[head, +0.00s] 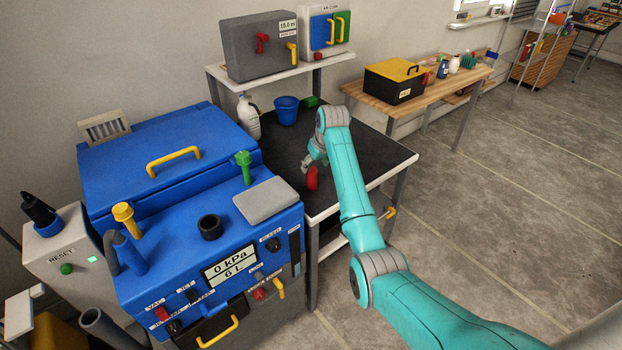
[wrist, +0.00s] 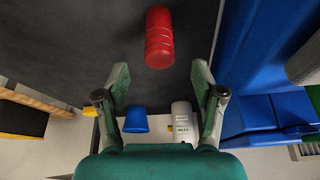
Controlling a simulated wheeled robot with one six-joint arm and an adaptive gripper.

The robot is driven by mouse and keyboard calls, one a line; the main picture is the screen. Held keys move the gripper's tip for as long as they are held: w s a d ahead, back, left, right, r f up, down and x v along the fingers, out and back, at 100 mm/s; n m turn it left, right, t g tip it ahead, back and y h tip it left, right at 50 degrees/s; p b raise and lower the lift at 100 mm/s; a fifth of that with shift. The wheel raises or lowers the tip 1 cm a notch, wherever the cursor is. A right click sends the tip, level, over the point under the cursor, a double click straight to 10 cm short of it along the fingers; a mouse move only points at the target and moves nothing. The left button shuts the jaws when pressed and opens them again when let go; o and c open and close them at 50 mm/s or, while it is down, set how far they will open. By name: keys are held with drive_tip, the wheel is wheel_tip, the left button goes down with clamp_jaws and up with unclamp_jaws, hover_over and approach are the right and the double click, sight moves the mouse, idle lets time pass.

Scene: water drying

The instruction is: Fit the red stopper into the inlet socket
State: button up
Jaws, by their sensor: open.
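The red stopper (head: 312,178) stands on the dark top of the workbench, near its front edge. In the wrist view the ribbed red stopper (wrist: 159,38) lies just beyond my fingertips, in line with the space between them. My gripper (head: 307,163) is close to the stopper on its far left side. In the wrist view my gripper (wrist: 160,75) has its two fingers spread, with nothing between them. A black open ring (head: 210,227), which looks like the inlet socket, stands on top of the blue machine, with its opening upward and empty.
On the blue machine (head: 150,265), a yellow knob (head: 126,217), green knob (head: 244,165) and grey pad (head: 266,201) stand around the ring. A blue bucket (head: 286,110) and white bottle (head: 247,117) are at the bench's back. Bare bench top surrounds the stopper.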

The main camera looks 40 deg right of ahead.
sight(313, 171)
drive_tip(key=shift+x, duration=3.2)
drive_tip(key=c, duration=1.3)
